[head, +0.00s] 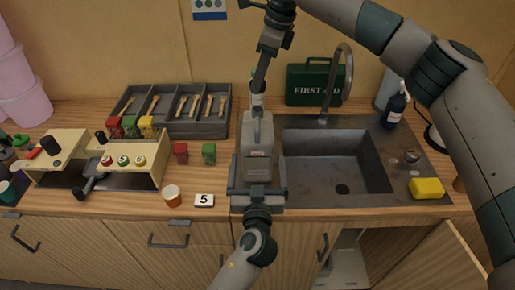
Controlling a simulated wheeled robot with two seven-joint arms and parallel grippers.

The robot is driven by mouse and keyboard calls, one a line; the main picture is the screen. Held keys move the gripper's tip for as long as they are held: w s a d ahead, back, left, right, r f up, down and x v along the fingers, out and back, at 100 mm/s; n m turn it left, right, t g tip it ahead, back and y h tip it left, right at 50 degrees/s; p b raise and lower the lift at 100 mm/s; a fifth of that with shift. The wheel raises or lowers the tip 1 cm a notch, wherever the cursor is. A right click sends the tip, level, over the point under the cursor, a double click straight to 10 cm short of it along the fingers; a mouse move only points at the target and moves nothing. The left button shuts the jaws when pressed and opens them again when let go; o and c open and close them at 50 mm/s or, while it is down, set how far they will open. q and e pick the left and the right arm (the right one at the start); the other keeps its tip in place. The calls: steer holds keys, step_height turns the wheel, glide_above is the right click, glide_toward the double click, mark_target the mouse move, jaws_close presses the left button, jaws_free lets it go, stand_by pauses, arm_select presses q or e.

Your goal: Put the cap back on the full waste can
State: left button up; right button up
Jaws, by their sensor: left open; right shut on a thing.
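The waste can (257,135) is a grey upright canister with a small red and white label, on the counter left of the sink. My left gripper (257,188) is open, low at the front of the can, with a finger on either side. I cannot tell whether it touches the can. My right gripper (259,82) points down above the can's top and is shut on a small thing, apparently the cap. The cap is too small and covered to make out, and the can's mouth is not clear either.
The sink (335,160) with its tap (345,70) is right of the can. A divided tray (205,128) of wooden-handled tools stands behind left. A yellow sponge (427,188) lies right.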

arm_select(q)
steer(key=w, duration=0.9)
steer(key=shift+w, duration=0.25)
arm_select(e)
steer(key=shift+w, duration=0.1)
arm_select(q)
steer(key=shift+c, duration=0.7)
steer(key=c, duration=1.5)
steer(key=shift+o, duration=0.2)
arm_select(e)
glide_above(254, 108)
steer(key=d, duration=0.2)
steer(key=shift+d+x, duration=0.2)
steer(key=shift+x, duration=1.05)
steer(key=shift+d+x, duration=0.25)
steer(key=shift+x, duration=1)
